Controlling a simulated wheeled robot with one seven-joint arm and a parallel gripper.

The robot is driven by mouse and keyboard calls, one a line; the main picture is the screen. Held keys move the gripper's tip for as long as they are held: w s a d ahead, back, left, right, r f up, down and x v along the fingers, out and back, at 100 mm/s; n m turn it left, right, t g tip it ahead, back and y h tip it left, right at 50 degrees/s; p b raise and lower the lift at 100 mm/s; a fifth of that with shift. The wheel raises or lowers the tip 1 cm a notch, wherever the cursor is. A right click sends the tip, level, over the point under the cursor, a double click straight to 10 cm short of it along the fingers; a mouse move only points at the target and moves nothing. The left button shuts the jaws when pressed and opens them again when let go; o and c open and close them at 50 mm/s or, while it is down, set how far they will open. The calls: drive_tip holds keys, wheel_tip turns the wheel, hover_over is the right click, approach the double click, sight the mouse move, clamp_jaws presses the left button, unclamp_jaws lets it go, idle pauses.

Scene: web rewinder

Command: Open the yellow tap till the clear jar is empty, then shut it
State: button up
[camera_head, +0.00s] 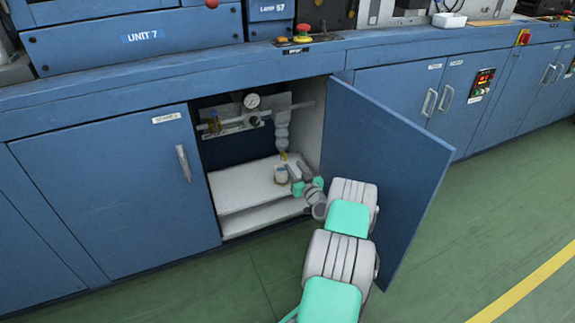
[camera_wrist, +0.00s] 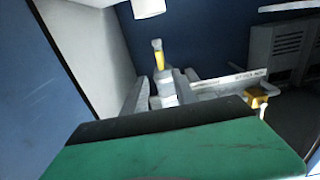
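The yellow tap (camera_head: 284,156) shows small under a grey, rounded hanging stack (camera_head: 282,132) inside the open cabinet. I cannot make out a clear jar or any liquid level in that stack. In the wrist view a yellow upright piece with a pale end (camera_wrist: 158,57), apparently the tap, stands just beyond the finger area. My gripper (camera_head: 291,172) is inside the cabinet, close below and right of the tap. In the wrist view my gripper (camera_wrist: 163,92) shows grey finger parts; their gap and any contact are unclear.
A pale cup (camera_head: 281,177) stands on the white shelf (camera_head: 238,188) beside my gripper. A gauge (camera_head: 252,101) and pipework are behind. The open blue door (camera_head: 385,170) stands close to the right of my arm. The closed door (camera_head: 115,185) is at left. Green floor is clear in front.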

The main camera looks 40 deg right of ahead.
sight(286, 156)
drive_tip(key=b+x, duration=0.2)
drive_tip(key=x, duration=0.4)
drive_tip(key=shift+w+a+f, duration=0.1)
drive_tip(key=shift+w, duration=0.3)
drive_tip(key=shift+c, duration=0.2)
clamp_jaws()
